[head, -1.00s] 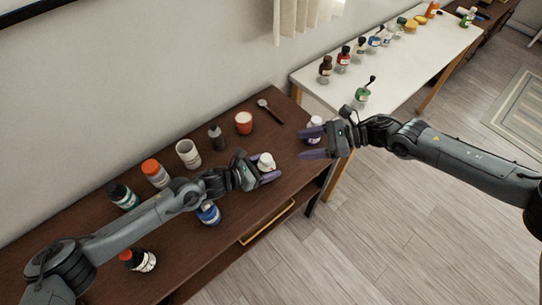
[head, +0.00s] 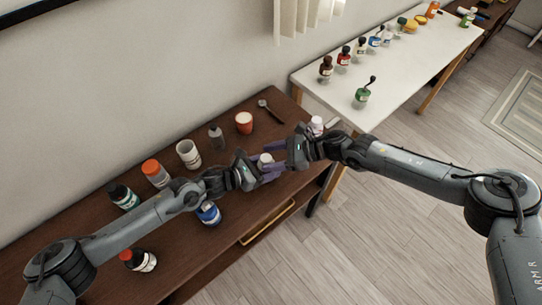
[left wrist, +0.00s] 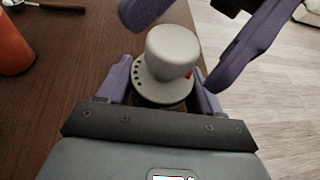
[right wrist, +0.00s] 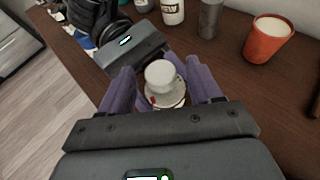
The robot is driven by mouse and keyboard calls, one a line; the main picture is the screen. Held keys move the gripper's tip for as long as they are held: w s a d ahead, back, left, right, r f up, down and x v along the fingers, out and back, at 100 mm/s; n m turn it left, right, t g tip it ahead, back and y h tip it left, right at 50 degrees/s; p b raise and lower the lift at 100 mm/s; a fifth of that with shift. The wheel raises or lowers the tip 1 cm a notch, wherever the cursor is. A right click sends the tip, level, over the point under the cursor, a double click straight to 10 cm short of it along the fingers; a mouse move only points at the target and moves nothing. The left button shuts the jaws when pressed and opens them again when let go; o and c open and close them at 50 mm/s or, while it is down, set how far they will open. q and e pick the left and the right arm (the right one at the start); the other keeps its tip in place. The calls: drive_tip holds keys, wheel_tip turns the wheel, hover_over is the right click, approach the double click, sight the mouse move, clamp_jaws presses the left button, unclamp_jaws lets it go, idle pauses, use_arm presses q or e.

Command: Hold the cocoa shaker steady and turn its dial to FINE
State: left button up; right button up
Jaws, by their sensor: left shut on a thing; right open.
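The cocoa shaker (head: 266,158) stands on the dark wooden table, small and partly hidden by the grippers in the head view. In the left wrist view it has a white-grey top knob (left wrist: 172,55) above a wider dial ring with dark dots and a red mark. My left gripper (left wrist: 165,95) is shut on the shaker below the ring. My right gripper (right wrist: 165,88) is open, its purple fingers on either side of the white top in the right wrist view. I cannot tell whether they touch it. The dial's lettering is not readable.
An orange cup (head: 244,123), grey bottle (head: 216,138), white cup (head: 188,153) and a spoon (head: 270,111) stand or lie behind. A blue-labelled jar (head: 208,213) is near the front edge. A white-capped jar (head: 316,124) stands close to my right gripper. A white table (head: 400,60) holds several bottles.

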drive_tip(key=shift+a+f, duration=0.1)
drive_tip(key=shift+a, duration=0.1)
drive_tip(key=c, duration=1.1)
drive_tip(key=shift+o, duration=0.2)
drive_tip(key=shift+m, duration=0.3)
drive_tip(key=m+t, duration=0.1)
drive_tip(key=t, duration=0.1)
drive_tip(key=m+t+h, duration=0.1)
drive_tip(key=m+t, duration=0.1)
drive_tip(key=s+m+t+h, duration=0.1)
drive_tip(key=m+t, duration=0.1)
drive_tip(key=shift+a, duration=0.15)
drive_tip(key=m+t+h, duration=0.2)
drive_tip(key=m+t, duration=0.1)
drive_tip(key=shift+s+a+m+h, duration=0.1)
drive_tip(key=shift+a+m+h, duration=0.1)
drive_tip(key=shift+m+h, duration=0.15)
use_arm(q)
drive_tip(key=shift+d, duration=0.1)
use_arm(e)
drive_tip(key=shift+a+m+t+h, duration=0.1)
drive_tip(key=shift+m+t+h, duration=1)
drive_tip(key=shift+h, duration=0.25)
use_arm(q)
drive_tip(key=shift+s, duration=0.1)
use_arm(e)
drive_tip(key=shift+m, duration=0.25)
